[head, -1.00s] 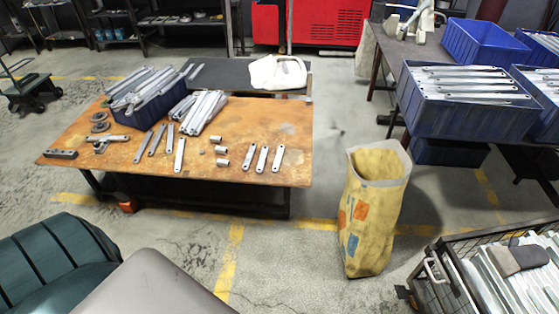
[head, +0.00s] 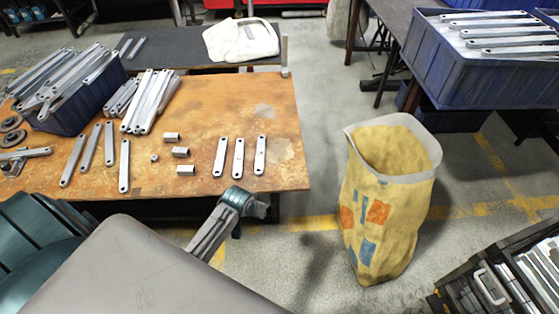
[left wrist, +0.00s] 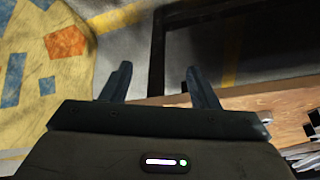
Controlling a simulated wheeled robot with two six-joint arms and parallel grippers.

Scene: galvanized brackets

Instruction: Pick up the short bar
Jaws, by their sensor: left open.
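Three short flat galvanized bars lie side by side near the right end of the orange-brown table in the head view: left (head: 220,157), middle (head: 238,157) and right (head: 260,155). They look alike, each with a hole at both ends. My left arm reaches up in front of the table's front edge, short of the bars. In the left wrist view my left gripper (left wrist: 160,84) has its two dark fingers spread apart with nothing between them. The table edge (left wrist: 235,103) shows beyond the fingers to the right. My right gripper is out of view.
Longer bars (head: 124,165) and several short tubes (head: 180,152) lie left of the three bars. A blue crate (head: 75,112) of bars stands farther left. A yellow bag (head: 385,215) stands on the floor right of the table. The table's right end is clear.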

